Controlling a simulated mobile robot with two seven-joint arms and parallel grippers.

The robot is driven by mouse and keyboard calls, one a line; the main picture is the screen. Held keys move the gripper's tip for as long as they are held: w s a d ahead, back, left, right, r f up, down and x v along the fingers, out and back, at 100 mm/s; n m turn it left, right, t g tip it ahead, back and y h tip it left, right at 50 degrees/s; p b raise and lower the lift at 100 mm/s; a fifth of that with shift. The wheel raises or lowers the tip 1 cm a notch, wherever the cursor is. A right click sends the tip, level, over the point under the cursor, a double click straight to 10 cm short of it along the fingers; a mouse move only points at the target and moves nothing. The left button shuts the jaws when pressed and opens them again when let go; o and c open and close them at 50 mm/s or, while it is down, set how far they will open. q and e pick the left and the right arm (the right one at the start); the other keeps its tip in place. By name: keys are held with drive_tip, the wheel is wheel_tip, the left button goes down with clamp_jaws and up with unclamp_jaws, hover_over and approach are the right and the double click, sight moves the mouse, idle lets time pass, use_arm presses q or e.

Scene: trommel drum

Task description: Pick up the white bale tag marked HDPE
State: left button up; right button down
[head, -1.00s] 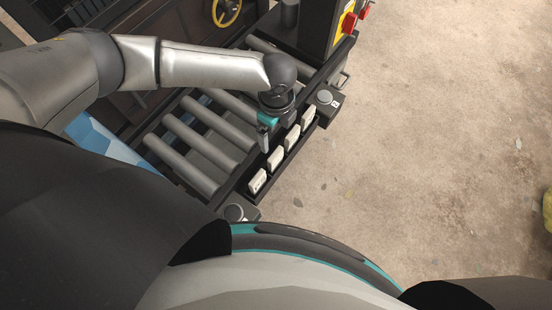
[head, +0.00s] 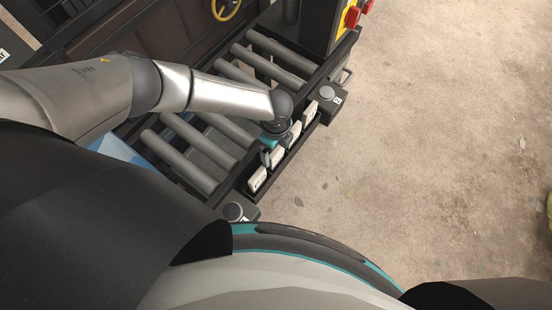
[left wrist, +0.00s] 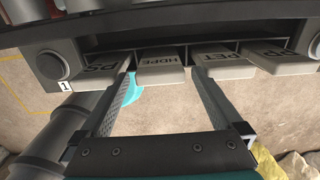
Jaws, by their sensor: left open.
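My left gripper (left wrist: 160,82) is open, with one finger on each side of this tag. The left finger is between the PS and HDPE tags, and the right finger is between HDPE and PET. I cannot tell whether the fingers touch the tag. In the head view my left gripper (head: 268,157) is low over the tag row, partly covering it; the lettering is unreadable there. My right gripper is not in view.
The PS tag (left wrist: 103,72), PET tag (left wrist: 222,66) and PP tag (left wrist: 272,58) share the rack, close beside each other. A roller conveyor (head: 190,165) lies behind it. Button boxes (head: 236,212) sit at the rack's ends. Open concrete floor (head: 430,170) lies to the right.

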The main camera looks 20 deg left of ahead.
use_arm(q)
drive_tip(key=shift+c, duration=0.2)
clamp_jaws()
idle(0.6)
